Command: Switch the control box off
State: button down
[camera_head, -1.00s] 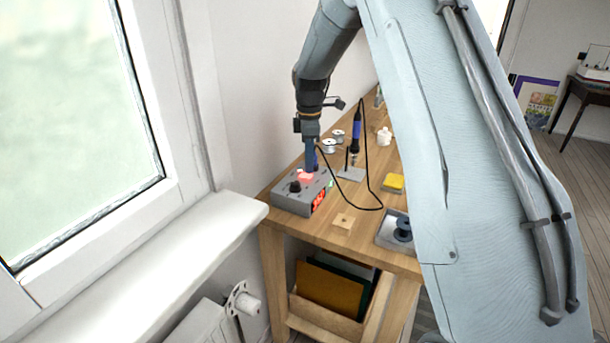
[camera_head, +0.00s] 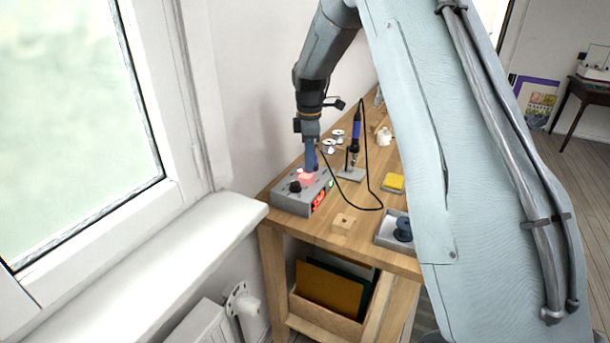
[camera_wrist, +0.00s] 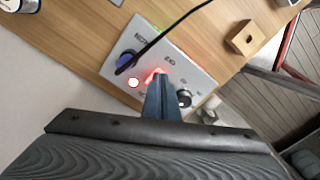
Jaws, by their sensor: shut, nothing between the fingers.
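The grey control box (camera_head: 292,203) sits on the wooden workbench near its front left corner. Its front shows a lit red display (camera_head: 319,201), and a red light glows on its top beside my fingertips.
A soldering iron in its stand (camera_head: 352,172) is right of the box, its black cable looping over the bench. A wooden block (camera_head: 343,223), yellow sponge (camera_head: 393,182) and grey tray (camera_head: 386,238) lie to the right. The window sill (camera_head: 150,255) is at left.

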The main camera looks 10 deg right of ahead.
aim_at(309, 175)
jog(key=shift+f+b, duration=0.3)
jog(key=shift+f, duration=0.45)
dwell(0.8)
notch_tip(309, 175, up, 7)
jog(key=p, duration=0.4)
dwell(0.6)
jog(key=s+a+f+m+t, duration=0.1)
jog(key=s+m, duration=1.4)
jog(key=s, duration=1.8)
jog(key=shift+s+f+m+b, duration=0.15)
jog(key=shift+f+m+b, duration=0.15)
jog(key=shift+f+m, duration=0.15)
